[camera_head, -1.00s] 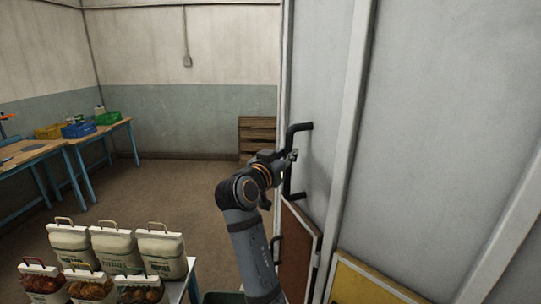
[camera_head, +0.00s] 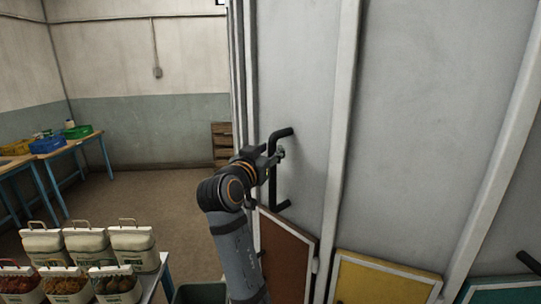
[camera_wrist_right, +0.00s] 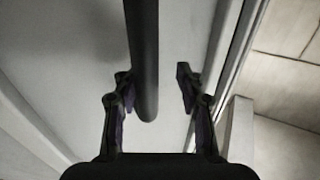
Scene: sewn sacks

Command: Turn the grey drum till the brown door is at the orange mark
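The grey drum (camera_head: 400,120) fills the right of the head view, with pale upright ribs. The brown door (camera_head: 287,258) is low on its left part, below a black bar handle (camera_head: 276,190). My right gripper (camera_head: 275,157) is at this handle. In the right wrist view the handle bar (camera_wrist_right: 145,60) runs between the open fingers of the right gripper (camera_wrist_right: 153,76). It is nearer the left finger, and a clear gap shows on the other side. No orange mark can be made out. My left gripper is not in view.
A yellow door (camera_head: 385,281), a green door (camera_head: 500,292) and another black handle (camera_head: 530,262) are on the drum. Several filled sacks (camera_head: 85,243) stand at lower left. Blue-legged tables (camera_head: 60,152) with bins are behind. The floor (camera_head: 180,205) between is clear.

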